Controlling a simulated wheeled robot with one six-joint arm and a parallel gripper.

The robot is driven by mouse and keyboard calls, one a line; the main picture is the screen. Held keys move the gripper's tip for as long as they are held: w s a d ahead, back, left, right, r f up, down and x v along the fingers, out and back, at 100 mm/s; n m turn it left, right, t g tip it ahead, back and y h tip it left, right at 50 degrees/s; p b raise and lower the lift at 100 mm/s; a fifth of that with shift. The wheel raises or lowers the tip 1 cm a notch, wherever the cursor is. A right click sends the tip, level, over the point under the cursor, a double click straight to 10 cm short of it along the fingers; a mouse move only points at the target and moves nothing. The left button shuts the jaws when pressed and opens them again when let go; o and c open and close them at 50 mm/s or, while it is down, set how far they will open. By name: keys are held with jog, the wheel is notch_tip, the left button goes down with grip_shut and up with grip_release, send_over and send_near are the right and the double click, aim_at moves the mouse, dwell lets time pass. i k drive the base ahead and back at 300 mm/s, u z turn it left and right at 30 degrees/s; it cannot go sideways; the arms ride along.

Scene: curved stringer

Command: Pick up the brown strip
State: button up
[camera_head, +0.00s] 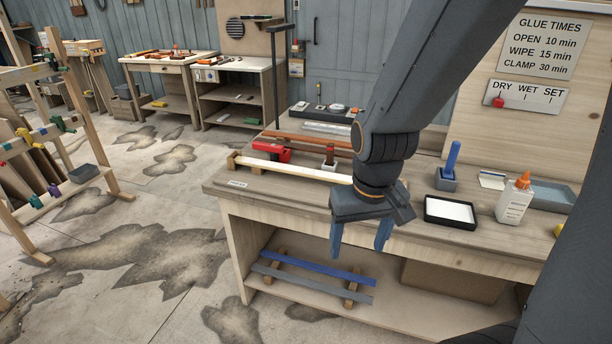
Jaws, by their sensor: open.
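A brown strip (308,140) lies lengthwise on the workbench (275,194), toward its back, behind a red tool and a pale strip. Its right end runs behind my arm, so I cannot see where it stops. My gripper (359,250) points down with its two blue fingers apart and nothing between them. It hangs by the front edge of the bench, to the right of and nearer than the brown strip, and is not touching it.
A pale strip (290,168), a red tool (272,152) and a small dark red-topped block (329,160) are near the brown strip. A black tray (450,222) and glue bottle (514,200) stand right. A blue strip (315,266) and a grey strip (310,284) lie below.

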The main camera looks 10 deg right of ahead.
aim_at(296, 147)
jog(key=u, duration=1)
jog(key=k, duration=1.25)
jog(key=u, duration=1)
jog(key=i, duration=0.85)
jog(key=z, duration=0.7)
jog(key=i, duration=1.05)
jog(key=z, duration=1.6)
jog(key=i, duration=0.65)
jog(key=z, duration=0.7)
